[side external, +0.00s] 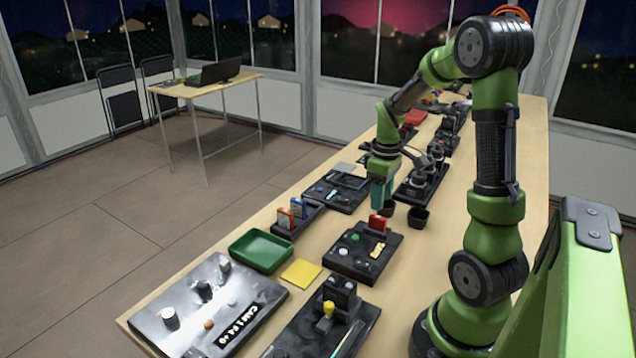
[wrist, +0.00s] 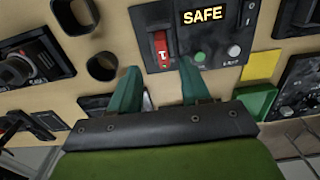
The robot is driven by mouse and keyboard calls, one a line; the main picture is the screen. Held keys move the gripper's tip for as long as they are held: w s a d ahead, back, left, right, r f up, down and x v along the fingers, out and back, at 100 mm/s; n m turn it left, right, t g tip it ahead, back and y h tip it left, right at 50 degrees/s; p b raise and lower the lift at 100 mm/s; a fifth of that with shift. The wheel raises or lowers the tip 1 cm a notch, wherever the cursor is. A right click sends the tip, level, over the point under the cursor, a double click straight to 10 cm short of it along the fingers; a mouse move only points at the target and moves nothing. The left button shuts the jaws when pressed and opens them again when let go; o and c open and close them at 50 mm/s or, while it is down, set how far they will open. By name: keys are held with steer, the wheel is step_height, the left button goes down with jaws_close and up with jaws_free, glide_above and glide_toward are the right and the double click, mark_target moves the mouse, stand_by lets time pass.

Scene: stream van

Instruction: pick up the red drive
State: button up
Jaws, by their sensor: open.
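The red drive (side external: 377,222) stands upright in a slot at the back of a black box (side external: 352,262) with a lit yellow label. In the wrist view the red drive (wrist: 161,50) shows at the left of the label, which reads SAFE. My gripper (side external: 380,203) is above the table, just behind and above the drive in the side view. In the wrist view my gripper (wrist: 157,66) has its two teal fingers apart, with the drive showing just beyond the gap between the tips. Nothing is held.
Two black cups (side external: 418,217) stand close to the fingers. A rack (side external: 296,220) with an orange, a white and a blue piece, a green tray (side external: 262,251) and a yellow pad (side external: 301,273) lie at the left. More black devices crowd the table; bare wood shows right of the box.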

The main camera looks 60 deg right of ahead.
mark_target(378, 216)
steer(key=shift+a+f, duration=0.15)
steer(key=shift+f, duration=3.05)
steer(key=shift+c, duration=0.2)
steer(key=shift+w, duration=0.1)
jaws_close()
